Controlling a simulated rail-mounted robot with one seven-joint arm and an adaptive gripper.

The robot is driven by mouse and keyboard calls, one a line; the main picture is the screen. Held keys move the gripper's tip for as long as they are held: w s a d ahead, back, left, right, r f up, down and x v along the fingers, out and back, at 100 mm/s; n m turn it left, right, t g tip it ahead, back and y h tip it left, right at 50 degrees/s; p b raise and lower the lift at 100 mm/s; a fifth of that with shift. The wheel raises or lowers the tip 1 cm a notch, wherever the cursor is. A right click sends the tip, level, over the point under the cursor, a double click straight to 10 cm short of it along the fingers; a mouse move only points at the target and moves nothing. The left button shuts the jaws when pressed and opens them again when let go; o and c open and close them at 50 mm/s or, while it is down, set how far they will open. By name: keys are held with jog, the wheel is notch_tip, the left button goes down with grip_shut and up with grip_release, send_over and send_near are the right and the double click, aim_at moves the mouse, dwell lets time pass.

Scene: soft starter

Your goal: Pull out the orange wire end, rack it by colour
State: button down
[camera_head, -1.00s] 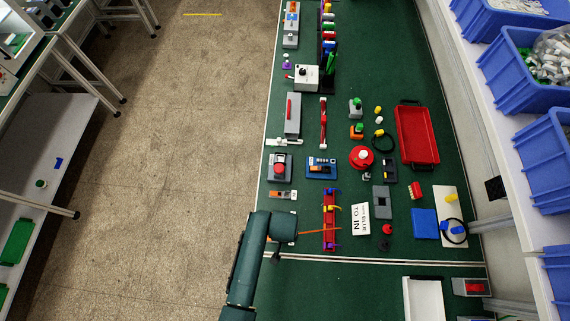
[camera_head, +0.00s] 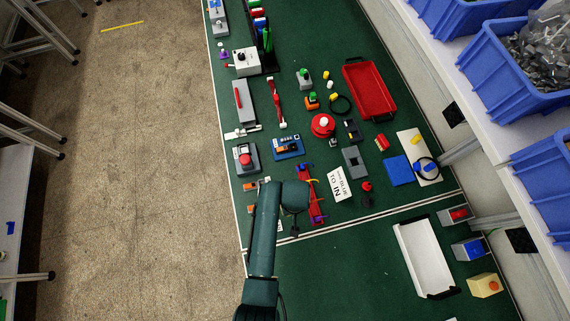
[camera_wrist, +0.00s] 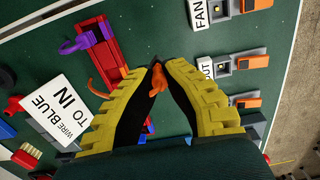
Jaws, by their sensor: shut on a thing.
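In the wrist view my gripper (camera_wrist: 156,68), with yellow fingers and black inner pads, is shut on an orange wire end (camera_wrist: 156,86). A curved orange wire (camera_wrist: 96,88) also shows left of the fingers, near the red rack (camera_wrist: 110,62); its link to the held end is hidden behind a finger. A purple wire (camera_wrist: 78,44) sits on the rack. In the head view the rack (camera_head: 315,208) lies beside my arm's end, which hides my gripper. A white card (camera_head: 340,184) reading "WIRE BLUE TO IN" lies right of the rack.
Grey terminal blocks with orange parts (camera_wrist: 244,62) and labels stand to the right in the wrist view. In the head view, a blue-based device (camera_head: 288,147) stands behind my arm, and a white tray (camera_head: 402,232) lies at front right. Green table left of the tray is clear.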

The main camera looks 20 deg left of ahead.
jog(key=w+d+b, duration=0.1)
jog(key=w, duration=0.1)
jog(key=w+d+b, duration=0.3)
jog(key=w, duration=0.1)
jog(key=shift+d+f, duration=0.15)
jog(key=shift+d, duration=0.15)
jog(key=shift+w+d+b, duration=0.4)
